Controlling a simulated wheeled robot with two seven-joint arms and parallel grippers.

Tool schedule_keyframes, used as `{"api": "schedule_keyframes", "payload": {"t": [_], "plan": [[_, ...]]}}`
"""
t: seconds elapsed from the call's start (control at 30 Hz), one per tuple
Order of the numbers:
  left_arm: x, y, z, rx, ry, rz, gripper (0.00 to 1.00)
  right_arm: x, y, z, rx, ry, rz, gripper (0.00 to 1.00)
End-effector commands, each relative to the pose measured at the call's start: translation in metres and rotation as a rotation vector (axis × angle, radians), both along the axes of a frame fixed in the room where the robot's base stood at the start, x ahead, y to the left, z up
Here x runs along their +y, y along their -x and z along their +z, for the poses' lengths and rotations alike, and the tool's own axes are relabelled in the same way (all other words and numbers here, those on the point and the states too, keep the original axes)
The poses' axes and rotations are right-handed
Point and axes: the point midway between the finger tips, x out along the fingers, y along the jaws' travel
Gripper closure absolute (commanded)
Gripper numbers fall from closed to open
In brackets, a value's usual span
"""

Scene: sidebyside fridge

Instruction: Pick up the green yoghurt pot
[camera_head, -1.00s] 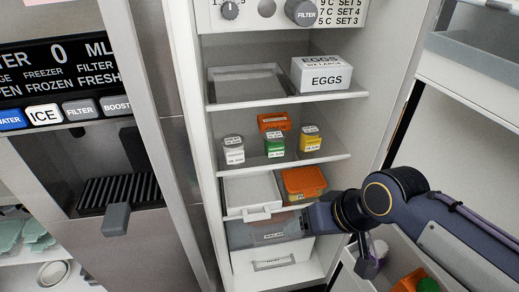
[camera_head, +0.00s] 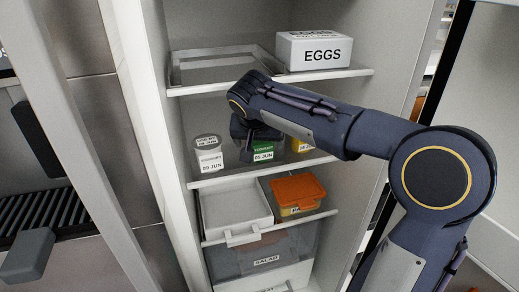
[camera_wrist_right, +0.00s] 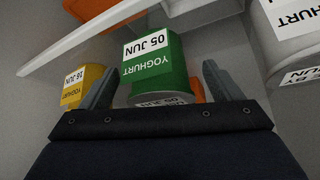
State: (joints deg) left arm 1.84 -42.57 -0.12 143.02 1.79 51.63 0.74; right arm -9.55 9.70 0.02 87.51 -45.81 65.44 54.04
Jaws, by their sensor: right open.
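The green yoghurt pot (camera_head: 263,150) stands on the middle fridge shelf, its label reading 05 JUN. My right gripper (camera_head: 248,133) is at that shelf, in front of the pot, and hides part of it. In the right wrist view the green pot (camera_wrist_right: 160,68) sits between the two spread fingers of the right gripper (camera_wrist_right: 160,88), apart from both. The right gripper is open and holds nothing. My left gripper is not in view.
A white yoghurt pot (camera_head: 208,153) stands left of the green one, and a yellow pot (camera_head: 301,145) stands right of it, partly hidden by my arm. An EGGS box (camera_head: 314,50) is on the shelf above. An orange-lidded tub (camera_head: 298,190) and a white tray (camera_head: 236,207) are below.

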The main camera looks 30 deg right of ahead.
Motion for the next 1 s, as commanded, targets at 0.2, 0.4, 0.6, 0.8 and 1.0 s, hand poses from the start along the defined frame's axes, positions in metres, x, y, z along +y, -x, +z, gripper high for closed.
{"api": "schedule_keyframes", "payload": {"t": [0.2, 0.4, 0.6, 0.8, 1.0], "plan": [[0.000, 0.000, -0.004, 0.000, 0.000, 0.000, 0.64, -0.008, -0.011, -0.020, 0.000, 0.000, 0.001, 0.15], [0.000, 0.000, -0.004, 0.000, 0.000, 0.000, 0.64, -0.009, -0.011, -0.021, 0.000, 0.000, 0.001, 0.15], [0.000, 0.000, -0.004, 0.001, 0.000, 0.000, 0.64, -0.009, -0.011, -0.021, 0.000, 0.000, 0.001, 0.36], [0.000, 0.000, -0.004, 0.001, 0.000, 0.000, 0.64, -0.009, -0.011, -0.021, 0.000, 0.000, 0.001, 0.62], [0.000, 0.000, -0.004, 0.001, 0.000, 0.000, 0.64, -0.009, -0.011, -0.020, -0.001, 0.000, 0.002, 0.67]]}}
